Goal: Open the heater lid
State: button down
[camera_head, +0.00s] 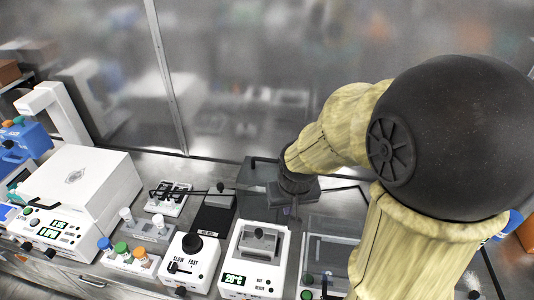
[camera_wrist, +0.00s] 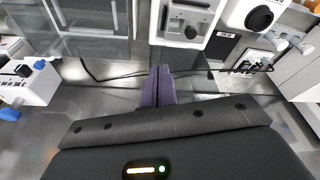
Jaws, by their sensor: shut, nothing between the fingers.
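The heater (camera_head: 236,281) is a white box with a green 20°C display and a grey block in its top, near the bottom middle of the head view. It also shows at the top of the wrist view (camera_wrist: 180,33). A dark see-through panel (camera_head: 258,178) with a bar at its far edge lies behind the heater's back edge. It looks like the heater lid swung back, leaving the block uncovered. My gripper (camera_wrist: 160,72) is shut and empty, close beside this panel behind the heater. In the head view my arm partly hides the gripper.
A device with a clear flat cover (camera_head: 331,248) stands right of the heater. A SLOW/FAST mixer (camera_head: 182,270), a rack with coloured caps (camera_head: 130,262) and a large white machine (camera_head: 85,190) stand left. A glossy wall (camera_head: 240,80) runs behind the bench.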

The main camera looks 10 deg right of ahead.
jog(key=w+a+r+m+t+h+b, duration=0.1)
jog(key=w+r+m+b, duration=0.2)
jog(key=w, duration=1.1)
notch_tip(320, 180, up, 5)
jog(key=m+t+h+b, duration=0.1)
jog(key=b, duration=0.1)
send_over(267, 167)
jog(key=shift+s+a, duration=0.15)
jog(key=shift+s, duration=0.3)
jog(key=p+x, duration=0.2)
jog(key=x, duration=0.7)
jog(key=shift+w+f, duration=0.2)
jog(key=shift+s+f+p, duration=0.15)
jog(key=shift+p, duration=0.25)
jog(key=s, duration=0.1)
jog(key=s+a, duration=0.1)
jog(key=shift+s+a+f+p, duration=0.1)
jog(key=shift+s+f+p, duration=0.05)
jog(key=shift+s+p, duration=0.2)
jog(key=shift+s+a+f, duration=0.1)
jog(key=shift+s+f, duration=0.1)
jog(key=shift+s, duration=0.05)
jog(key=shift+f+b, duration=0.1)
jog(key=shift+b, duration=0.55)
